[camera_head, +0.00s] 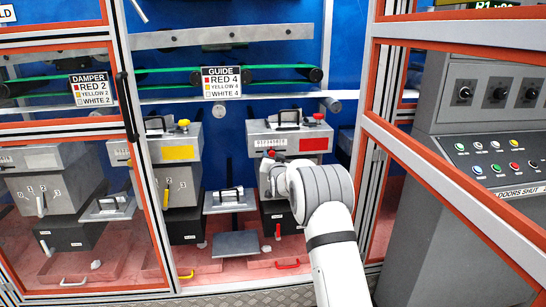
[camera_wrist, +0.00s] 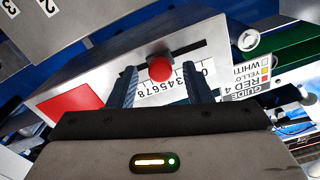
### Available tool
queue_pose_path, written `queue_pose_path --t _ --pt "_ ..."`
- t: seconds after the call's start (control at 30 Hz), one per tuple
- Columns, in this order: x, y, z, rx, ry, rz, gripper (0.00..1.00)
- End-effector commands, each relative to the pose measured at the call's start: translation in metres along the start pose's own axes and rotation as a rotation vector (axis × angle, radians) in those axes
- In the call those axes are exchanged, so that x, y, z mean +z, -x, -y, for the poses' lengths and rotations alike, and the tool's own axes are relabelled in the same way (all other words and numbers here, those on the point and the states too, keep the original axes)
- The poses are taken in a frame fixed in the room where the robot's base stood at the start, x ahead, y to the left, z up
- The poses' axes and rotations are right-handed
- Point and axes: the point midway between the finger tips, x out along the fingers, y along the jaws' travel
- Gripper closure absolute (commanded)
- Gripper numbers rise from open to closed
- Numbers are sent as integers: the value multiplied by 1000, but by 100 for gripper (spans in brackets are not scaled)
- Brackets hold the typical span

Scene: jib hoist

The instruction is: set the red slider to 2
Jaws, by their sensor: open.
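The red slider is a round red knob (camera_wrist: 160,68) on a dark slot in a pale metal housing (camera_wrist: 110,70). A printed number scale (camera_wrist: 165,87) runs beside the slot. Its digits are partly covered by my gripper, so I cannot tell the exact setting. My gripper (camera_wrist: 159,72) is open, with one finger on each side of the knob in the wrist view. I cannot tell whether either finger touches it. In the head view the red knob (camera_head: 318,117) sits on top of the red-marked unit (camera_head: 313,143), and my arm reaches in front of that unit.
A guide sign (camera_head: 221,82) reads red 4, and a damper sign (camera_head: 92,89) reads red 2. The yellow-marked unit (camera_head: 178,152) stands to the left. Orange-edged door frames (camera_head: 450,180) and a control console (camera_head: 490,120) bound the opening on the right.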

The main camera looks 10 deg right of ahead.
Motion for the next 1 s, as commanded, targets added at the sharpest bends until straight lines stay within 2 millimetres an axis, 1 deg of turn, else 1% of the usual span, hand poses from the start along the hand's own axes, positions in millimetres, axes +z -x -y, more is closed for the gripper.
queue_pose_path --t 0.1,0.2,0.47,0.57,1.0 --pt "0 -9 0 0 0 0 55" --pt "0 -12 0 0 0 0 55" --pt "0 -13 1 -1 0 0 55" --pt "0 -13 1 -1 0 0 61" --pt "0 -13 2 -2 0 1 97"
